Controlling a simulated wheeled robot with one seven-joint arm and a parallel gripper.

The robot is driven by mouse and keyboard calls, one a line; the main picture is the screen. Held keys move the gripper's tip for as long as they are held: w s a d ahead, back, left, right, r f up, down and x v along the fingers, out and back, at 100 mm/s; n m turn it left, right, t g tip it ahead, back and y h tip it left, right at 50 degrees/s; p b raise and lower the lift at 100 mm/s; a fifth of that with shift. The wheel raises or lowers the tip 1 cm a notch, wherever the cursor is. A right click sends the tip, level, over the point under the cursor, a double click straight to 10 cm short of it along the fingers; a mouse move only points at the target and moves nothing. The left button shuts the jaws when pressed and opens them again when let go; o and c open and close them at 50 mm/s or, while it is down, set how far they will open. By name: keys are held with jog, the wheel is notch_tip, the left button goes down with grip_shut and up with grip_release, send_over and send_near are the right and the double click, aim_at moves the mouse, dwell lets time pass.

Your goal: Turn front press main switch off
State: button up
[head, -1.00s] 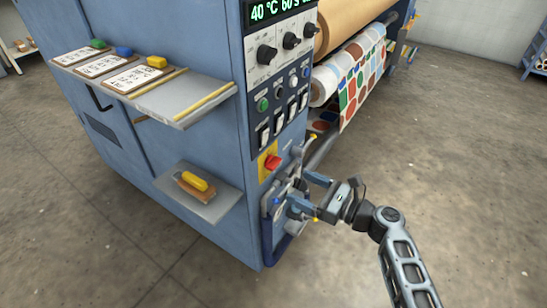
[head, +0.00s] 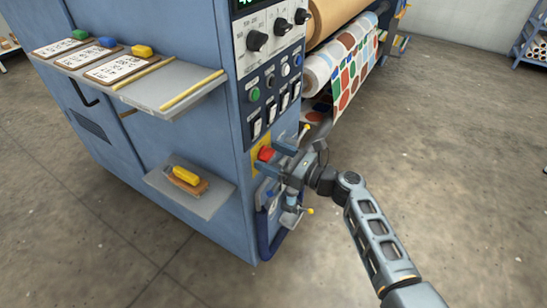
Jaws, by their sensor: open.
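The main switch (head: 265,154) is a red rotary knob on a yellow plate, low on the front end panel of the blue press. My gripper (head: 274,158) reaches in from the right, its open fingers pointing at the knob. One finger is near the knob's upper right side and the other is below it. The fingers partly cover the knob and plate. I cannot tell whether they touch the knob, nor its exact angle.
Rocker switches (head: 270,119) and black dials (head: 280,29) sit above the main switch. An air fitting with a hose (head: 266,222) is just below. A shelf with a yellow-handled tool (head: 187,176) juts out at left. Floor at right is clear.

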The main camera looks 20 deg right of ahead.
jog(key=c, duration=1)
jog(key=shift+c, duration=0.2)
jog(key=shift+a+f+n+b, duration=0.1)
jog(key=shift+f+n+b, duration=0.05)
jog(key=shift+n+b, duration=7.75)
jog(key=shift+n+p, duration=0.9)
jog(key=shift+n, duration=0.3)
jog(key=o, duration=1)
